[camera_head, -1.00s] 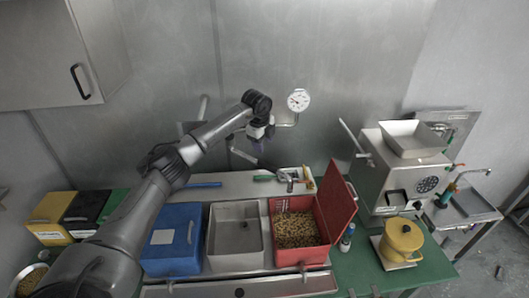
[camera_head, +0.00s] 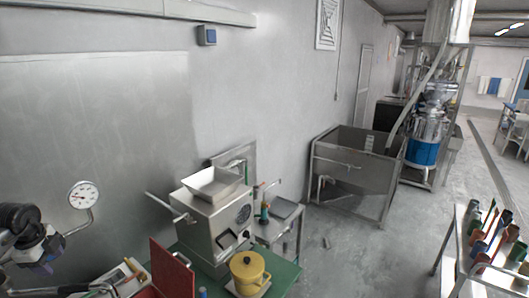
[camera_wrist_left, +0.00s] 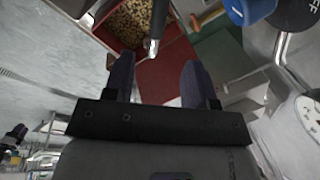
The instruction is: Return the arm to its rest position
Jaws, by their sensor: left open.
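My left gripper (camera_head: 42,262) is at the lower left edge of the head view, in front of the metal wall and below the round gauge (camera_head: 83,195). In the left wrist view its two dark fingers (camera_wrist_left: 158,78) are apart with nothing held between them. A metal tube end shows just beyond the fingers there. The red bin with beans (camera_wrist_left: 127,28) shows beyond the fingers in the wrist view, apart from them.
The grinder (camera_head: 214,222) and a yellow pot (camera_head: 247,268) stand on the green table (camera_head: 284,278). The red lid (camera_head: 172,270) stands raised. A rack with several coloured items (camera_head: 488,240) stands at the right edge. Open floor lies between.

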